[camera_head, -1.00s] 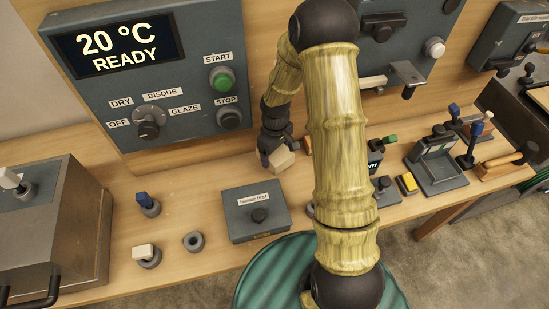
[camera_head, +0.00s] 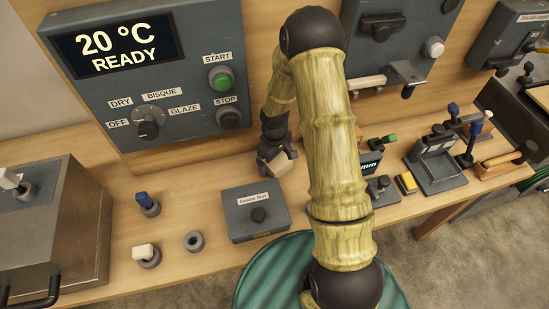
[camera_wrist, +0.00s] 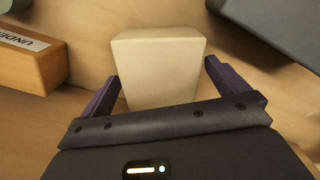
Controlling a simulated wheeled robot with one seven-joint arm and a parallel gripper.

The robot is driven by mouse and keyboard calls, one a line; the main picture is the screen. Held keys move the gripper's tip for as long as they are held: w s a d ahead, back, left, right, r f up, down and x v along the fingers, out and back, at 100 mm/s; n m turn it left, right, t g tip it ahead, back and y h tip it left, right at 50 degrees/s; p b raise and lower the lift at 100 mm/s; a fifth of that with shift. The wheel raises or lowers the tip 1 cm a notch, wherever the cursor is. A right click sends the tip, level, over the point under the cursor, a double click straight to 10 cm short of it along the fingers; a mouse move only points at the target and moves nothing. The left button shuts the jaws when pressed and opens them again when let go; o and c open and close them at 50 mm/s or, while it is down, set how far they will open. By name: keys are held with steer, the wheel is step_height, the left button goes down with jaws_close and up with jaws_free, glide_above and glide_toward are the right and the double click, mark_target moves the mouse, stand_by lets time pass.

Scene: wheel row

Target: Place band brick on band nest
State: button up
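A cream brick (camera_wrist: 158,70), which I take for the band brick, sits between the two purple fingers of my gripper (camera_wrist: 163,78) in the wrist view. In the head view my gripper (camera_head: 277,157) is low over the bench, right of and behind the dark labelled box. The brick (camera_head: 268,169) is partly covered by a finger there. I cannot make out a band nest for certain in either view; my arm hides part of the bench.
The labelled box (camera_head: 238,228) with a black knob stands left of my gripper. An orange block (camera_wrist: 24,65) with a label lies left of the brick in the wrist view. A control panel (camera_head: 185,40) rises behind. Small stands and tools fill the right bench.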

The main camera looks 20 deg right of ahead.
steer(key=shift+r, duration=0.1)
step_height(320, 180, up, 12)
steer(key=shift+b, duration=0.35)
steer(key=shift+s+r, duration=0.1)
stand_by(0.6)
steer(key=s+r+m+t, duration=0.1)
steer(key=s+r+m, duration=0.2)
steer(key=s, duration=0.4)
steer(key=s+r+m+t, duration=0.1)
steer(key=s+r+m, duration=0.3)
steer(key=s, duration=0.4)
steer(key=shift+r+t, duration=0.3)
steer(key=shift+r, duration=0.1)
